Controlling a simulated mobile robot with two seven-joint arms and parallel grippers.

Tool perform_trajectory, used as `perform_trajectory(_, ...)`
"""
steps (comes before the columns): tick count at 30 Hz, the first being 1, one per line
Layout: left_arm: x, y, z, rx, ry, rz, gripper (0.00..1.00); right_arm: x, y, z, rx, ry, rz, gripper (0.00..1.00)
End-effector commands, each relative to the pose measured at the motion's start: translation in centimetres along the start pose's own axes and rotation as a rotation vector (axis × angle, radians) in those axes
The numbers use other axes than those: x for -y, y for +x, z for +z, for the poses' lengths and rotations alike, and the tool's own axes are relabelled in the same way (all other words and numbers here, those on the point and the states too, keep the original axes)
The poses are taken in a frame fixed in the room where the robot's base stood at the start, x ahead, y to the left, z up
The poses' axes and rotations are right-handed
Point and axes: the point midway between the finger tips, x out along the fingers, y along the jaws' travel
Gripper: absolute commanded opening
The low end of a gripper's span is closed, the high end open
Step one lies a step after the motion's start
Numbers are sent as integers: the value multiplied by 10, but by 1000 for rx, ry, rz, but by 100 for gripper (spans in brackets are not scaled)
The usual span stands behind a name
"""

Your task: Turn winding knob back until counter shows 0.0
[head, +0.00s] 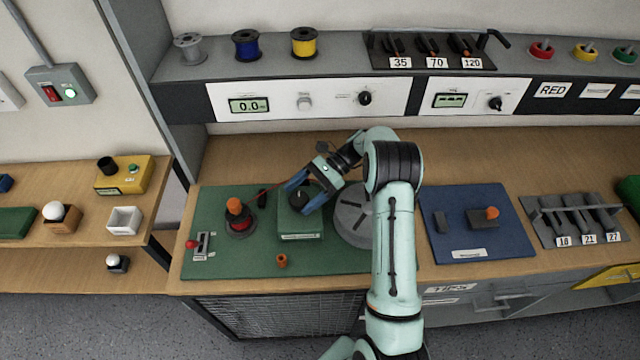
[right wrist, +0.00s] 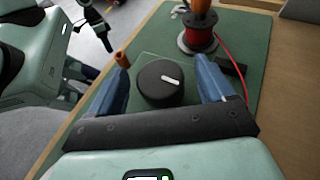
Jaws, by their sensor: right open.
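The winding knob is a round black knob (head: 299,197) on a green box (head: 300,226) on the green mat. In the right wrist view the knob (right wrist: 156,90) has a white pointer mark lying nearly crosswise. My right gripper (head: 304,195) is open, with one blue finger on each side of the knob. In the right wrist view gaps show between the fingers (right wrist: 161,65) and the knob. A display (head: 249,105) on the white panel above reads 0.0, with small letters I cannot read. My left gripper is not seen.
A red wire spool with an orange top (head: 238,218) stands left of the box, with a red wire running towards it. A grey disc (head: 352,218) stands to its right. A red-handled lever (head: 200,245) and a small orange piece (head: 281,261) are on the mat (head: 240,266).

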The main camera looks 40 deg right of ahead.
Motion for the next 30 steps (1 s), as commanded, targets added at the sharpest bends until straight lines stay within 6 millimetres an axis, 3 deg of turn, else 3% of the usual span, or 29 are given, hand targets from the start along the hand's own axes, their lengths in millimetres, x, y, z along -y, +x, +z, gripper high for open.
perform_trajectory(9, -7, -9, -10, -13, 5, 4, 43, 1, -69, -29, -3, 1, -5, 82)
perform_trajectory(13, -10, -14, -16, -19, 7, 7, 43, 1, -91, -38, -2, 0, -5, 82)
perform_trajectory(21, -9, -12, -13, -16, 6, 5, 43, -1, -107, -46, -1, 2, -1, 82)
perform_trajectory(30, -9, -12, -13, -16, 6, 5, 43, -1, -109, -46, 0, 2, 0, 82)
